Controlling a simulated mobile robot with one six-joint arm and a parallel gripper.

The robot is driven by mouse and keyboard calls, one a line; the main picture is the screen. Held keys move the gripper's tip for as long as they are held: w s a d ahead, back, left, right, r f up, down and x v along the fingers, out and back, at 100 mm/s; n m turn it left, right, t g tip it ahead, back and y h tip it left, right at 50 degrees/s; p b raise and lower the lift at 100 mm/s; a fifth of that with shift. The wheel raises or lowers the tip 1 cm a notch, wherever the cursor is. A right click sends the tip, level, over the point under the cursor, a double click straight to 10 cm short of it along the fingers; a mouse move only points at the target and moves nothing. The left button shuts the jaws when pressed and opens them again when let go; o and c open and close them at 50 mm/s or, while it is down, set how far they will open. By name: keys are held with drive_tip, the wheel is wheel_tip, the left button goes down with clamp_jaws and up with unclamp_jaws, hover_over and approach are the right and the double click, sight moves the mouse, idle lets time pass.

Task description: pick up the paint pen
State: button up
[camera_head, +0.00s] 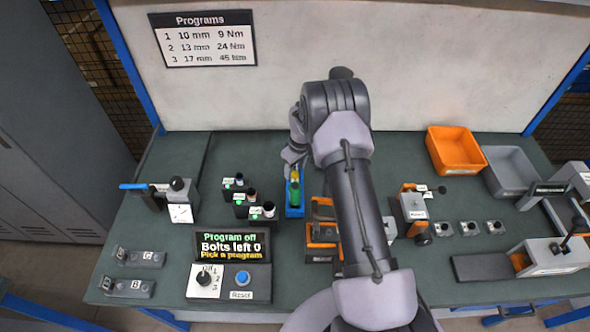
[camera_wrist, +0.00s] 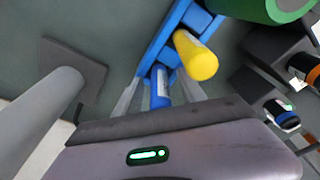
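A blue holder (camera_head: 294,208) stands on the green bench near its middle, with a yellow item (camera_head: 295,174) and a green item (camera_head: 295,187) at it. In the wrist view, the blue holder (camera_wrist: 168,35) holds a yellow-capped pen (camera_wrist: 197,57) and a blue pen (camera_wrist: 160,88) with a pale label. Which is the paint pen I cannot tell. My gripper (camera_wrist: 157,97) is open over the holder, its pale fingers apart on either side of the blue pen. In the head view my wrist partly hides the holder.
Several dark sockets (camera_head: 240,199) stand left of the holder. A program display (camera_head: 232,246) and a knob box (camera_head: 229,281) are in front. An orange bin (camera_head: 456,151) and a grey bin (camera_head: 510,170) stand at the back right. An orange-and-black tool (camera_head: 322,235) lies close to my arm.

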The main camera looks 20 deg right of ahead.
clamp_jaws()
